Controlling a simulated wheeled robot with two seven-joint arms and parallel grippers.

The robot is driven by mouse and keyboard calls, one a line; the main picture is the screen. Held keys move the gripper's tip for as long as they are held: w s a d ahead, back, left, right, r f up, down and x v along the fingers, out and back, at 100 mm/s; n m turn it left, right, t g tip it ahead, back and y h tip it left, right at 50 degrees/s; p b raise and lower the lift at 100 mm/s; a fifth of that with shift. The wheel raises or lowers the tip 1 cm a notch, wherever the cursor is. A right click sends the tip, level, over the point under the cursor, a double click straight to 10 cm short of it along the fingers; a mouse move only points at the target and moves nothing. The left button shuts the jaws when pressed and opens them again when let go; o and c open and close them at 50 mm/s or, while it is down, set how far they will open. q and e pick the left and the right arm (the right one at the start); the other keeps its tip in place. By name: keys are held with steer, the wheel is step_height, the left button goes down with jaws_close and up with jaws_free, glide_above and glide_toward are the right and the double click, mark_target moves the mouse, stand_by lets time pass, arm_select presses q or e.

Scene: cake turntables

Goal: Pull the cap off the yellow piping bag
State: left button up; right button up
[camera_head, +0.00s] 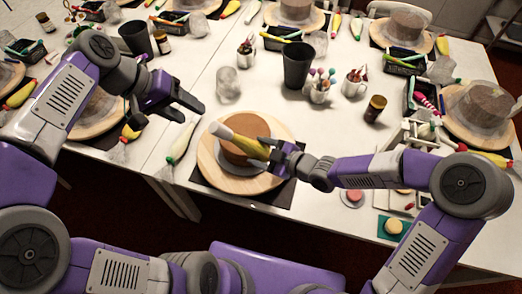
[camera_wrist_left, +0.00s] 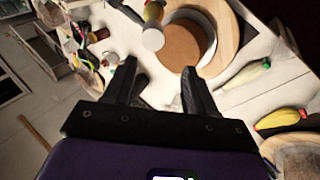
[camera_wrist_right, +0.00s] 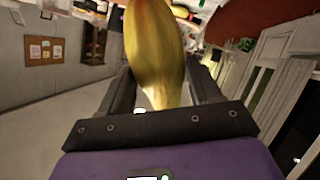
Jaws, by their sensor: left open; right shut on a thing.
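The yellow piping bag (camera_head: 246,147) is held tilted above a brown cake (camera_head: 238,158) on a round wooden turntable (camera_head: 208,165). A white cap (camera_head: 219,132) sits on its left end. My right gripper (camera_head: 278,158) is shut on the bag's other end. The bag (camera_wrist_right: 155,50) fills the middle of the right wrist view; its cap cannot be made out there. My left gripper (camera_head: 190,112) is open and empty, up and left of the cap. In the left wrist view, the cap (camera_wrist_left: 152,40) is just beyond the open fingers (camera_wrist_left: 158,80), apart from them.
A green-and-white piping bag (camera_head: 182,143) lies left of the turntable. A clear glass (camera_head: 228,84), a black cup (camera_head: 297,66) and mugs of tools (camera_head: 320,88) stand behind it. A brown jar (camera_head: 375,108) is to the right. Other turntables line the table edges.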

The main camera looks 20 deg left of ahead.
mark_target(213, 126)
arm_select(q)
steer(key=shift+s+d+r+x, duration=0.15)
steer(key=shift+d+x, duration=0.1)
steer(key=shift+x, duration=1.15)
steer(key=shift+s+d+r+x, duration=0.1)
steer(key=shift+d+x, duration=0.15)
steer(key=shift+x, duration=1.15)
steer(key=shift+s+d+x, duration=0.15)
steer(key=shift+d+x, duration=0.1)
steer(key=shift+x, duration=1.15)
steer(key=shift+h, duration=0.3)
steer(key=c, duration=1)
steer(key=shift+v, duration=2.9)
